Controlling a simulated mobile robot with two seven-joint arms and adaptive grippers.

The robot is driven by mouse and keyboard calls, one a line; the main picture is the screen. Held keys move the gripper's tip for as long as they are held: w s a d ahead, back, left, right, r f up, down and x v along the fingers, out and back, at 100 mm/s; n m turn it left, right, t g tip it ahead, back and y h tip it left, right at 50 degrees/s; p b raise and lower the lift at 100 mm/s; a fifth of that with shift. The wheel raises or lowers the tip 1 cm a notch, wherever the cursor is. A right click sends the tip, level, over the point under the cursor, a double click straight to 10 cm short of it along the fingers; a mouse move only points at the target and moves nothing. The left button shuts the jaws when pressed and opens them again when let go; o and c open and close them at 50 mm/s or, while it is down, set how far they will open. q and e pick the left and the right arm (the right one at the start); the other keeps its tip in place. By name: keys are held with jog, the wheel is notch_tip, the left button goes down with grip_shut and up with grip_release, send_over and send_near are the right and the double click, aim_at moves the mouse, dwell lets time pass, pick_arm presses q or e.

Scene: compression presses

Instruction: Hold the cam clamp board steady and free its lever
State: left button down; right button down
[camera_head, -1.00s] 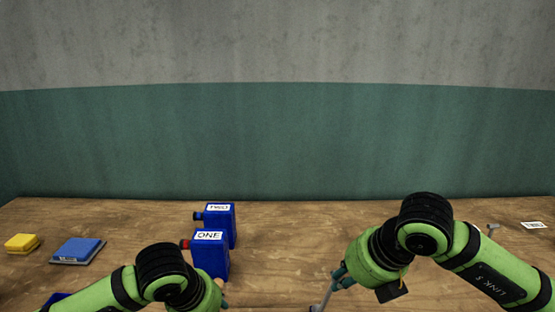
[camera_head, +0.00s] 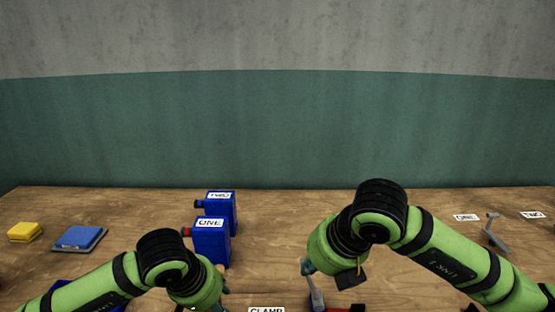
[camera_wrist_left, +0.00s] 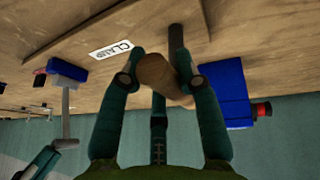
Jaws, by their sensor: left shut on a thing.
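My left gripper (camera_wrist_left: 161,80) is shut on a brown, rounded, handle-like piece (camera_wrist_left: 160,68), seen in the left wrist view. In the head view this gripper (camera_head: 222,296) is low, mostly hidden by its own arm. A grey lever (camera_wrist_left: 66,103) stands up from a blue block (camera_wrist_left: 68,70) in the wrist view; its upper part also shows in the head view (camera_head: 317,297). My right gripper (camera_head: 307,268) is at the lever's upper end; whether it touches or grips it is unclear. The CLAMP label (camera_head: 266,309) is at the bottom edge. The clamp board is mostly out of the head view.
Blue containers ONE (camera_head: 211,245) and TWO (camera_head: 222,207) stand behind my left gripper. A yellow block (camera_head: 25,232) and a blue pad (camera_head: 80,238) lie at far left. Another grey lever (camera_head: 495,235) is at right. The back middle of the table is clear.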

pick_arm(q)
jog(key=shift+d, duration=0.25)
pick_arm(e)
jog(key=shift+a+f, duration=0.3)
jog(key=shift+a, duration=0.45)
jog(key=c, duration=1.4)
grip_release()
jog(key=shift+w, duration=0.1)
jog(key=shift+o, duration=0.2)
jog(key=shift+d, duration=0.1)
pick_arm(q)
jog(key=shift+a, duration=0.1)
pick_arm(e)
jog(key=shift+r, duration=0.1)
pick_arm(q)
jog(key=shift+w+a, duration=0.1)
pick_arm(e)
jog(key=v, duration=1.2)
pick_arm(q)
jog(key=c, duration=0.8)
grip_release()
